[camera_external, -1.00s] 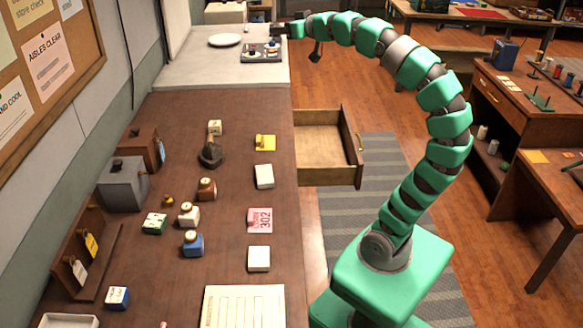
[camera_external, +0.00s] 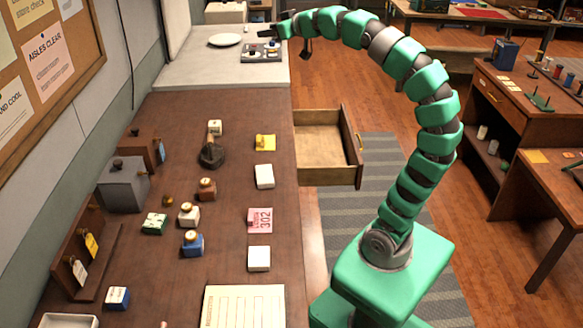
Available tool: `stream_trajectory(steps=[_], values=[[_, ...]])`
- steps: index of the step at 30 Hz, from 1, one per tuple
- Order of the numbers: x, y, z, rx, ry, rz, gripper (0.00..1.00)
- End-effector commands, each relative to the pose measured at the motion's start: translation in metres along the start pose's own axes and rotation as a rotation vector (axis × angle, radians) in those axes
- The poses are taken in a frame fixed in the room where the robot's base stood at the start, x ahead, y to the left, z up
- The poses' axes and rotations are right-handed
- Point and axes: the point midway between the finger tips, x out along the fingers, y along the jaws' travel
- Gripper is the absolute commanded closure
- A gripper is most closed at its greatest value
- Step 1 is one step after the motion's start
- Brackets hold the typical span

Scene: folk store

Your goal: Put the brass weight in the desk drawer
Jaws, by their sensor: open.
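The desk drawer (camera_external: 357,172) is pulled open on the right side of the long desk (camera_external: 225,215), and its visible inside is empty. A small brass-coloured piece (camera_external: 168,201), which looks like the brass weight, stands on the desk left of several stoppered bottles. Another small yellow piece (camera_external: 264,141) lies near the desk's right edge; I cannot tell exactly what it is. My gripper (camera_external: 268,33) is open at the far end, above the grey counter near a panel with knobs. It is far from the brass piece and the drawer, and nothing shows in it.
A brown bottle (camera_external: 207,190), a white bottle (camera_external: 189,215) and a blue bottle (camera_external: 193,244) stand close beside the brass piece. A dark iron-like object (camera_external: 211,155) lies behind them. White blocks and a pink 302 tag (camera_external: 260,220) line the right side. A plate (camera_external: 225,40) lies on the far counter.

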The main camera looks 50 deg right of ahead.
Motion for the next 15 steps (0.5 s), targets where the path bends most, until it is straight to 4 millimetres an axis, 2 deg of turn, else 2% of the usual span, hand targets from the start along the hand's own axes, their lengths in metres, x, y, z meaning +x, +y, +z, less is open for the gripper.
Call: stream_trajectory(steps=[1,6,15], values=[[0.013,-0.009,-0.006,-0.033,-0.029,-0.018,0.48],[0.057,-0.042,-0.006,-0.167,-0.146,-0.081,0.48],[0.122,-0.113,0.008,-0.416,-0.335,-0.222,0.48]])
